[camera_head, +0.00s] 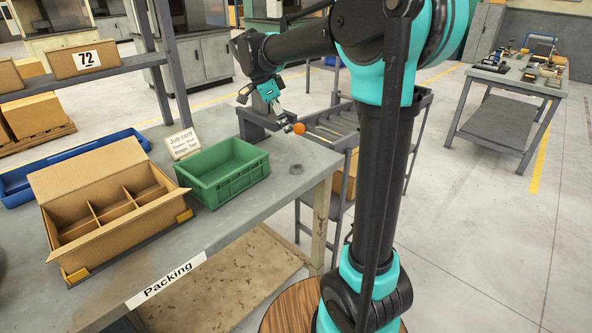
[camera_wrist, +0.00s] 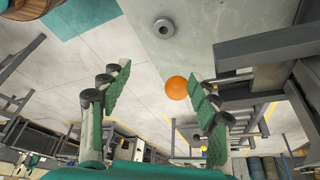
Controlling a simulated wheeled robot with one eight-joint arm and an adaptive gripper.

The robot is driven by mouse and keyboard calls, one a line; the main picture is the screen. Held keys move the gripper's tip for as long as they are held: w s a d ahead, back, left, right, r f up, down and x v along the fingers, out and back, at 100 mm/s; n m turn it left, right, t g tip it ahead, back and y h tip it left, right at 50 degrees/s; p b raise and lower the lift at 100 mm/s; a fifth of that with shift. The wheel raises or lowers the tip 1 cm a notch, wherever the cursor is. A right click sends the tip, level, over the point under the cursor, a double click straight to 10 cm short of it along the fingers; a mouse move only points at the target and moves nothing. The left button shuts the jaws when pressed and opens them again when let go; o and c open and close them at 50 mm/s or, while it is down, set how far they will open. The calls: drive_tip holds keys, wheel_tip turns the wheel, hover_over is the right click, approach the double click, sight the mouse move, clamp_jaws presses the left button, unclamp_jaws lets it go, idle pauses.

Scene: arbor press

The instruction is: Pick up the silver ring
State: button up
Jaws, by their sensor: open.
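The silver ring (camera_head: 295,168) lies flat near the right end of the grey packing table (camera_head: 233,222), to the right of the green crate. In the wrist view the ring (camera_wrist: 163,27) is a small grey disc with a dark hole, near the top middle, beyond the fingertips. My gripper (camera_head: 270,110) is above the back right part of the table, apart from the ring. In the wrist view my gripper (camera_wrist: 160,76) has its two green-padded fingers wide apart, with nothing gripped.
An orange ball (camera_head: 299,129) shows by my fingertips; its support is unclear. The green crate (camera_head: 207,193), a job card (camera_head: 183,143) and a divided cardboard box (camera_head: 70,247) stand left of the ring. The tabletop around the ring is clear.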

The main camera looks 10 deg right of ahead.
approach(297, 167)
drive_tip(key=shift+w+f, duration=0.1)
drive_tip(key=shift+f, duration=0.4)
drive_tip(key=shift+x, duration=3.5)
drive_tip(key=shift+d, duration=0.1)
drive_tip(key=c, duration=1.3)
drive_tip(key=shift+r, duration=0.1)
